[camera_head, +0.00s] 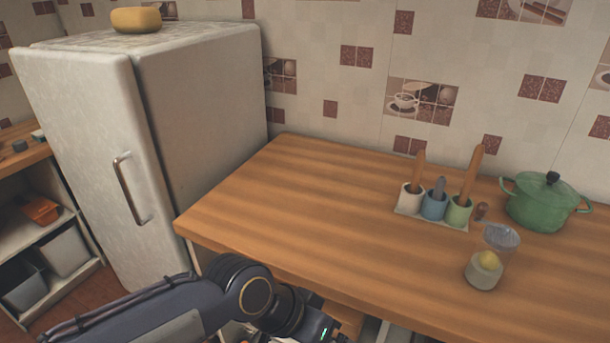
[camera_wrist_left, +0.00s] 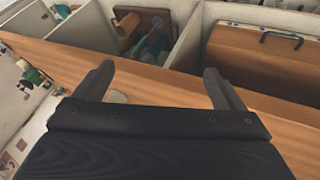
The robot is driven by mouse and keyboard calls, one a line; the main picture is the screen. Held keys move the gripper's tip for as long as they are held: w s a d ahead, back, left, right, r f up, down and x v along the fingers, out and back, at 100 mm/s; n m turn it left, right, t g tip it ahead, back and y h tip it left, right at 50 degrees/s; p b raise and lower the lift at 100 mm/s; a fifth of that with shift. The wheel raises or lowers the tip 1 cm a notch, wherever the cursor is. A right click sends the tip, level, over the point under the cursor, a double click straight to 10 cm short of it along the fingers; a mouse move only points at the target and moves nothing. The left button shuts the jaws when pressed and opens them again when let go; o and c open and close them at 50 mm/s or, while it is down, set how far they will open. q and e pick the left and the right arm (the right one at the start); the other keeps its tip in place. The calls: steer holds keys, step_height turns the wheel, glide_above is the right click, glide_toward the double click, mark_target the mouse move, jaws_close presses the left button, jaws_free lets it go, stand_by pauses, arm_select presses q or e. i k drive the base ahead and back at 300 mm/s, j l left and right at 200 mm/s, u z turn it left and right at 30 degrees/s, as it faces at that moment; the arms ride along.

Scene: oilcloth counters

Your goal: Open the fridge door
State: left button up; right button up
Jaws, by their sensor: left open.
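The white fridge (camera_head: 200,95) stands at the left, with its door (camera_head: 75,110) facing the left front. The door looks shut against the body. A metal bar handle (camera_head: 124,190) is upright near the door's right edge. My left arm comes in from the bottom left, and its hand is at the bottom edge, right of the fridge and well apart from the handle. In the left wrist view my left gripper (camera_wrist_left: 160,88) has its two fingers spread with nothing between them, above the counter's front edge. The fridge is not in that view. My right gripper is not in view.
The wooden counter (camera_head: 310,205) beside the fridge has its corner close to the fridge front. On it stand a holder with three cups (camera_head: 434,206), a green pot (camera_head: 545,200) and a small cup (camera_head: 484,272). A yellow object (camera_head: 136,20) lies on the fridge. Shelves (camera_head: 50,245) stand left.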

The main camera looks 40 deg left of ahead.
mark_target(89, 108)
steer(key=u, duration=2.75)
steer(key=i+j+z, duration=0.15)
steer(key=z, duration=0.3)
steer(key=i+j+z, duration=0.15)
steer(key=z, duration=0.35)
steer(key=i+j+z, duration=0.1)
steer(key=j+z, duration=0.35)
steer(key=l, duration=0.1)
